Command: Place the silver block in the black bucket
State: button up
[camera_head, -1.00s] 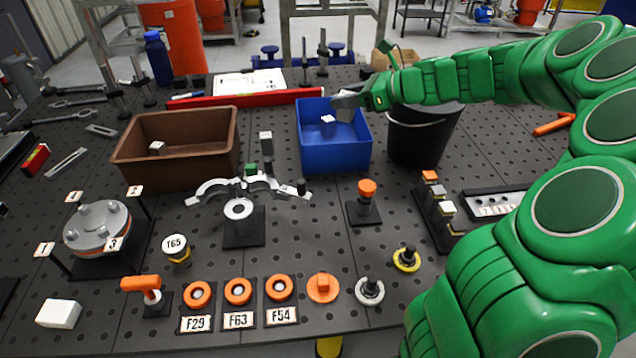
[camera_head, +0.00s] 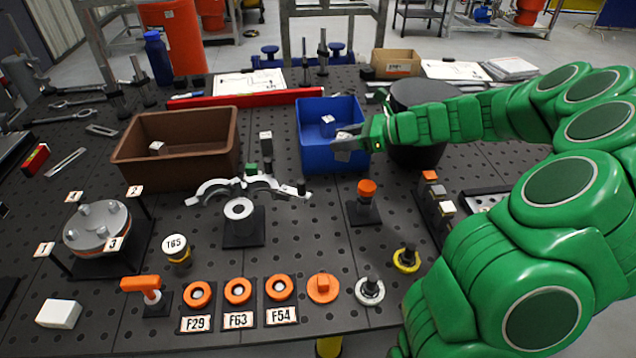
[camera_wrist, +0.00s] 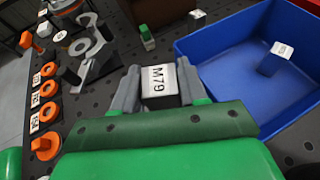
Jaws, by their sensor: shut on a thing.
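My gripper (camera_head: 347,143) is at the right front side of the blue bin in the head view. In the wrist view (camera_wrist: 158,84) its two grey fingers are shut on a block (camera_wrist: 158,79) with a white M79 label. The block's sides look grey, and it is held above the table. The black bucket (camera_head: 412,158) stands right of the blue bin, behind my arm. I cannot make out the bucket for certain in the wrist view.
The blue bin (camera_head: 335,160) has a block with a white top (camera_head: 328,119) in it. The brown bin (camera_head: 175,175) also holds a small block. An orange-topped post (camera_head: 366,188) and a grey curved fixture (camera_head: 240,185) stand in front. A cardboard box (camera_head: 396,62) is behind.

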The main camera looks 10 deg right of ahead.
jog(key=shift+f, duration=5.4)
jog(key=shift+f, duration=0.1)
jog(key=o, duration=1.2)
jog(key=v, duration=1.2)
jog(key=shift+s, duration=0.1)
